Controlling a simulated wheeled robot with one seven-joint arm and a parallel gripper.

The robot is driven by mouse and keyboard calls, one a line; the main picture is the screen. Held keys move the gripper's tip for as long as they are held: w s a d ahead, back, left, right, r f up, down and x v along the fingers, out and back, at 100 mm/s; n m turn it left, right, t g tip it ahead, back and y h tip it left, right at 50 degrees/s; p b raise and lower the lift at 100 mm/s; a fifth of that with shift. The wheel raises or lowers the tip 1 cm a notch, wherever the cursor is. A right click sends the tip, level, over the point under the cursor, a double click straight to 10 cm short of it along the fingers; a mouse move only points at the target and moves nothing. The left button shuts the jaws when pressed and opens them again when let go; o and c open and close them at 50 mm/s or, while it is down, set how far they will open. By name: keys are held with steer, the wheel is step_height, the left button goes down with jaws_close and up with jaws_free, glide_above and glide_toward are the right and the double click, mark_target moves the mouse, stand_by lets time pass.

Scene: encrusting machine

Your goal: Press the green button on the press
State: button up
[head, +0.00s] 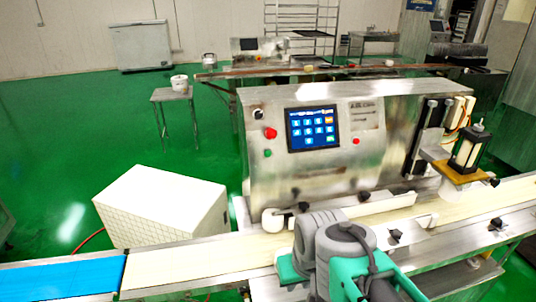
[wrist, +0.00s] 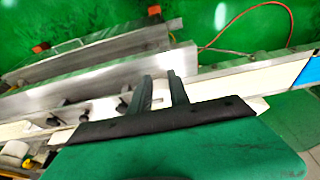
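The press (head: 380,110) is a steel cabinet behind the conveyor in the head view. Its small green button (head: 267,153) is on the left of the front face, below a larger red button (head: 270,132) and left of a blue touchscreen (head: 313,130). My gripper (wrist: 159,76) shows in the wrist view with its two dark fingers apart and nothing between them. It is over the conveyor area, apart from the green button. The button is not identifiable in the wrist view. In the head view my arm is low in front of the press, and the fingers cannot be made out.
A conveyor with a cream belt (head: 190,262) and a blue section (head: 60,277) runs across the front. A white box (head: 160,205) stands on the green floor at left. Another red button (head: 356,141) is right of the screen. The space before the panel is clear.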

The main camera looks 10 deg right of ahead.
jaws_close()
stand_by(1.4)
